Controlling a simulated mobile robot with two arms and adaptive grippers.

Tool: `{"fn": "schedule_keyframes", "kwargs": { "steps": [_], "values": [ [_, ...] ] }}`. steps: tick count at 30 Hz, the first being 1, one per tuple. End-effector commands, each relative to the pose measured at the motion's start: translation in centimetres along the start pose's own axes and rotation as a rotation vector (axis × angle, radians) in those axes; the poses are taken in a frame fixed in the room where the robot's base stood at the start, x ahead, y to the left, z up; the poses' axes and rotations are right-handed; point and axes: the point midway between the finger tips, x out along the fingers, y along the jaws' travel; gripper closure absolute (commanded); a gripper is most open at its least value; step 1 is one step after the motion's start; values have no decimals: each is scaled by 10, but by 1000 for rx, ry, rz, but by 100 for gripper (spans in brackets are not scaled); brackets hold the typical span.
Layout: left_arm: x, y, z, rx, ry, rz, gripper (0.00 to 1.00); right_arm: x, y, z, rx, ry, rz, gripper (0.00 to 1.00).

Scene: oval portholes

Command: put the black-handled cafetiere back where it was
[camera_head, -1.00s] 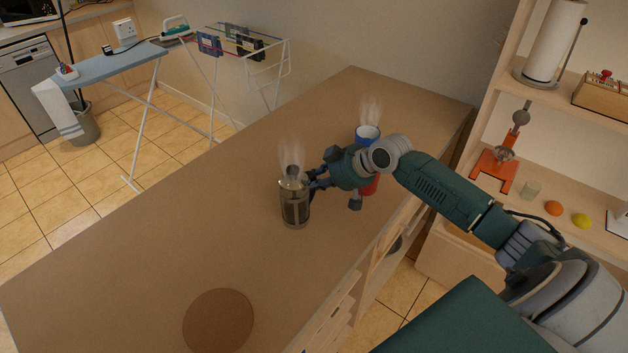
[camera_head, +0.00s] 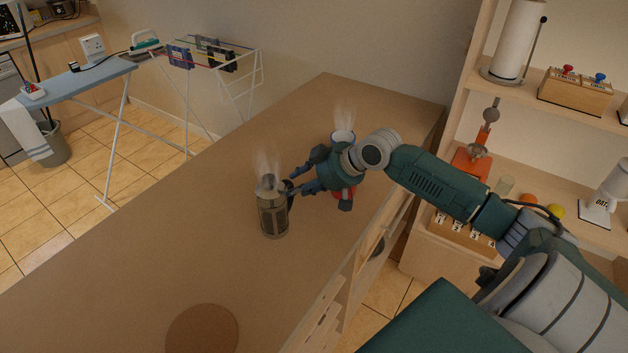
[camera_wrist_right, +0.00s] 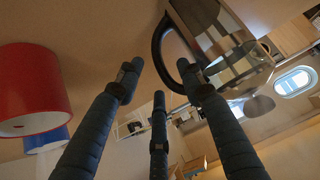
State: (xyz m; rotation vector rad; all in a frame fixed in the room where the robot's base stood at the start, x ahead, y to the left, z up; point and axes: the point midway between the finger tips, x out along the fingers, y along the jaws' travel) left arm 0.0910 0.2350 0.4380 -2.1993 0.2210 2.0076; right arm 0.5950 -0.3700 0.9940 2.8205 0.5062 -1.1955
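The cafetiere (camera_head: 272,215), a glass and metal cylinder with a black handle, stands upright on the counter (camera_head: 150,240), with steam above it. My right gripper (camera_head: 287,190) is beside its handle side. In the right wrist view, the fingers (camera_wrist_right: 160,85) are spread with nothing held between them. The black handle (camera_wrist_right: 162,45) lies just beyond the fingertips, close to one; I cannot tell whether they touch. A round brown mat (camera_head: 202,332) lies bare on the counter nearer to me. My left gripper is out of view.
A steaming blue-and-white cup (camera_head: 342,137) and a red one (camera_head: 343,194) stand close behind my right gripper; the red one shows large in the wrist view (camera_wrist_right: 30,90). Shelves (camera_head: 470,75) stand at the right. The counter's left part is clear.

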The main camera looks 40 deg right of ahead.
Motion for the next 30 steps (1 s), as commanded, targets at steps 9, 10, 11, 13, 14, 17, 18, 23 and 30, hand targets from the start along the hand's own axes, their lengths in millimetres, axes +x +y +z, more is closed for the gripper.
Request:
{"fn": "schedule_keyframes", "kwargs": {
  "steps": [9, 10, 11, 13, 14, 17, 18, 23, 30],
  "values": [
    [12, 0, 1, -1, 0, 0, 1, -60, 1, 3, 1, -5, 1, 62],
    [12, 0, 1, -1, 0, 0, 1, -63, 1, 4, 2, -6, 1, 62],
    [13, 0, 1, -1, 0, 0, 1, -66, 1, 3, 2, -4, 1, 62],
    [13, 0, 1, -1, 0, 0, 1, -72, 1, 2, 2, -4, 1, 62],
    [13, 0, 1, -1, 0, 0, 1, -74, 0, 2, 1, -5, 0, 62],
    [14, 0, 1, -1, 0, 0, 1, -79, 0, 2, 1, -4, 0, 62],
    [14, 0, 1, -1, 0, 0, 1, -80, 0, 1, 1, -3, 0, 62],
    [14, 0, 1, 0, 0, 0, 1, -82, 0, 0, 0, -2, -1, 62],
    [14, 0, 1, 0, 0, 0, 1, -82, 0, 0, 0, -2, 0, 62]
  ]
}}
